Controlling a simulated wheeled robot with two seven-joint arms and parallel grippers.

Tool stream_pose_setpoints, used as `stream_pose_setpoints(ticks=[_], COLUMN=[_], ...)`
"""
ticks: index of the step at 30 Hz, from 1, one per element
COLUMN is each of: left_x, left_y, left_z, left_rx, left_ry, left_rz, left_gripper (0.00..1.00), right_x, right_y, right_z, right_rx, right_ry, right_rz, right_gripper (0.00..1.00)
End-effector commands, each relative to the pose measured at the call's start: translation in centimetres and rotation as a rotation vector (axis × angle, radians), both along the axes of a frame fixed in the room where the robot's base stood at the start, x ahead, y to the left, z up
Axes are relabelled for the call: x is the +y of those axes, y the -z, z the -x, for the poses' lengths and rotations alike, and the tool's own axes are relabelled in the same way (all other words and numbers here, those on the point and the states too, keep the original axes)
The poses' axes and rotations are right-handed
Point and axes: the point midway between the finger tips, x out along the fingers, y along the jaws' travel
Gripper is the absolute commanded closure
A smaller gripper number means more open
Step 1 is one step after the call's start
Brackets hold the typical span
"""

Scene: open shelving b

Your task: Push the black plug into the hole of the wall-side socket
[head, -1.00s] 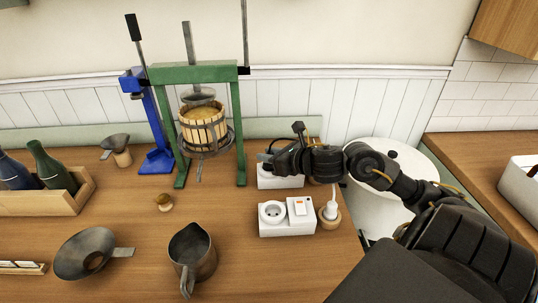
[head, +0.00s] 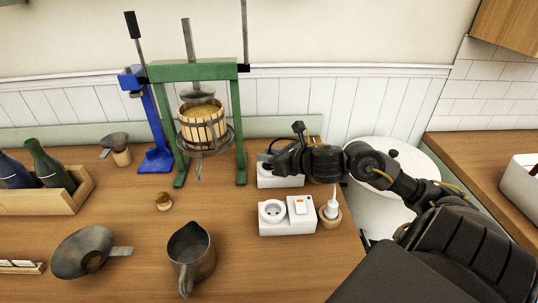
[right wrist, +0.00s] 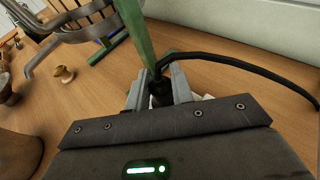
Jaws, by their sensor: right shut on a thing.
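My right gripper (head: 268,158) reaches in from the right and is over the wall-side socket (head: 282,182), a white block near the back wall that is partly hidden under the gripper. In the right wrist view the gripper (right wrist: 158,92) is shut on the black plug (right wrist: 160,94), whose black cable (right wrist: 232,63) runs off to the right. The hole of the wall-side socket is hidden by the gripper, so I cannot tell whether the plug is in it. My left gripper is not in view.
A nearer white socket block (head: 287,217) has a round hole and a switch; a white plug on a wooden stand (head: 331,212) is beside it. A green press (head: 241,125) stands left of the gripper. A metal jug (head: 192,257) and a funnel (head: 84,250) stand in front.

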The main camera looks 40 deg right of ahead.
Motion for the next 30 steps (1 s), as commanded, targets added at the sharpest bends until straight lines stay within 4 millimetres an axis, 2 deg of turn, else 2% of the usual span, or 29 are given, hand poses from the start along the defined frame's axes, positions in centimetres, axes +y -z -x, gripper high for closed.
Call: stream_pose_setpoints(ticks=[21, 22, 27, 30], left_x=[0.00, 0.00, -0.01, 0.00], left_y=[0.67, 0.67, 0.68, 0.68], left_z=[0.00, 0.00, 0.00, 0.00], left_rx=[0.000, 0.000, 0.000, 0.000], left_ry=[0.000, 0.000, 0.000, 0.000], left_rz=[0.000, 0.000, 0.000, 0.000], left_gripper=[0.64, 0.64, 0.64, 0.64], right_x=[0.01, 0.01, 0.01, 0.01], right_y=[0.29, 0.29, 0.30, 0.31], right_z=[0.00, 0.00, 0.00, 0.01], right_rx=[-0.001, 0.000, 0.000, 0.000], right_ry=[0.000, 0.000, 0.000, 0.000], right_rz=[0.000, 0.000, 0.000, 0.000], right_gripper=[0.99, 0.76, 0.53, 0.51])
